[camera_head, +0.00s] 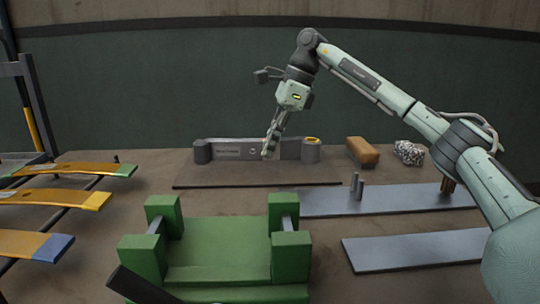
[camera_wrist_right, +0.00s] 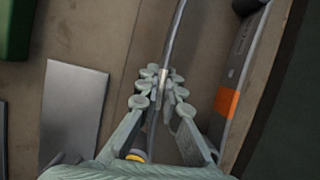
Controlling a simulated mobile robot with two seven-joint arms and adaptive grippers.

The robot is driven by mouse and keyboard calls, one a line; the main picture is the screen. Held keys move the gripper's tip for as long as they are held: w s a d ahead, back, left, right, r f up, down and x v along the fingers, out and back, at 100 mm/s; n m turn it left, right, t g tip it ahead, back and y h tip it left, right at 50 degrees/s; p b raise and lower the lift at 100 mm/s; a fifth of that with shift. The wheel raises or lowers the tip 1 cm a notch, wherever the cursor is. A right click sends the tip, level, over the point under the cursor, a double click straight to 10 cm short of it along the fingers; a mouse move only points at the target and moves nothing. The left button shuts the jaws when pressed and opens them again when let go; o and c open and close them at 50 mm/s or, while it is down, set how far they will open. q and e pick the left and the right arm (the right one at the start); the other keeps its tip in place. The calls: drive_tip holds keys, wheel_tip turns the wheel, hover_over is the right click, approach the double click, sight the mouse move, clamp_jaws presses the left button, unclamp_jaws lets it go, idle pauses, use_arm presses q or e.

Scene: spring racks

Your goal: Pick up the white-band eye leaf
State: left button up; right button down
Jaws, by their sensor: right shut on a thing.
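A grey leaf with rolled eyes (camera_head: 240,150) stands on edge at the back of the table, with a lettered face and a yellow ring in its right eye. My right gripper (camera_head: 269,148) reaches down onto it, right of its middle. In the right wrist view my right gripper (camera_wrist_right: 162,92) is shut on the leaf, a thin grey strip (camera_wrist_right: 176,38) seen edge-on between the fingers. The fingers hide part of it. I cannot tell whether it is lifted, and a white band is not clear. My left gripper is not in view.
A green fixture (camera_head: 218,250) stands at the front. Flat grey plates (camera_head: 410,250) lie at the right. An orange-brown block (camera_head: 362,151) and a speckled block (camera_head: 409,152) sit at the back right. Colour-ended leaves (camera_head: 62,198) rest on a rack at the left. An orange-banded bar (camera_wrist_right: 227,101) lies beside the gripper.

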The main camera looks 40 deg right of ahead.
drive_tip(key=w+a+r+p, duration=0.1)
drive_tip(key=w+a+r, duration=0.6)
drive_tip(key=w, duration=0.1)
use_arm(q)
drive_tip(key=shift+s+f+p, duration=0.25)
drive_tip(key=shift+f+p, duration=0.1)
drive_tip(key=shift+p, duration=0.85)
use_arm(e)
wheel_tip(320, 180, up, 9)
drive_tip(key=shift+w+a, duration=0.35)
drive_tip(key=shift+w, duration=0.1)
drive_tip(key=shift+f, duration=0.15)
